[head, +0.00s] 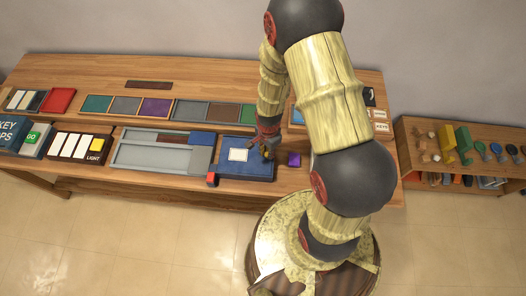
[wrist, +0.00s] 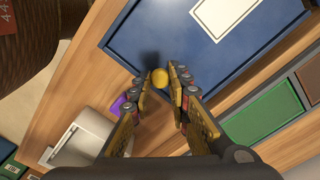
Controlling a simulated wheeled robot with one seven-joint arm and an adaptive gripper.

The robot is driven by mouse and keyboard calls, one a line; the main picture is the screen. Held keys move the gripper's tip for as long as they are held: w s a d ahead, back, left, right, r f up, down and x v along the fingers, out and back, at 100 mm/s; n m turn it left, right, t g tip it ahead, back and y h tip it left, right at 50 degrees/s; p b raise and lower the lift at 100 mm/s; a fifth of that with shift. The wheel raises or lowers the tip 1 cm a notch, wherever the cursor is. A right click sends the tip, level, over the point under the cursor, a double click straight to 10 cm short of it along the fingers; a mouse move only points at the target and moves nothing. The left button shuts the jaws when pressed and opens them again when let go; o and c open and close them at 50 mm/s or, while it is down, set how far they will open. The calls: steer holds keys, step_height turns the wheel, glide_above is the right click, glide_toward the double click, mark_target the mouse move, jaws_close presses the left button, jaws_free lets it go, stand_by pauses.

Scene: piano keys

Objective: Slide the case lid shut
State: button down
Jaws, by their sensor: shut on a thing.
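The blue case lid (head: 262,171) has a white label and lies at the right end of the grey case (head: 150,156), whose left part is open. The lid fills the top of the wrist view (wrist: 180,45). A round yellow knob (wrist: 159,78) is at the lid's near corner. My gripper (wrist: 158,82) is shut on the knob, with one finger on each side of it. In the head view my gripper (head: 267,146) is at the lid's right side, and the knob is hard to make out there.
A purple block (head: 293,159) lies on the table just right of the lid. A small red and dark block (head: 212,180) is at the case's front edge. Trays of coloured tiles (head: 155,107) stand behind. A shelf (head: 465,155) is at the right.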

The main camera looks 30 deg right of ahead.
steer(key=shift+d, duration=0.1)
steer(key=c, duration=2.1)
jaws_free()
steer(key=shift+o, duration=1.3)
steer(key=shift+s+d, duration=0.1)
steer(key=shift+d, duration=0.1)
steer(key=shift+o, duration=0.9)
steer(key=shift+a, duration=0.1)
step_height(320, 180, up, 12)
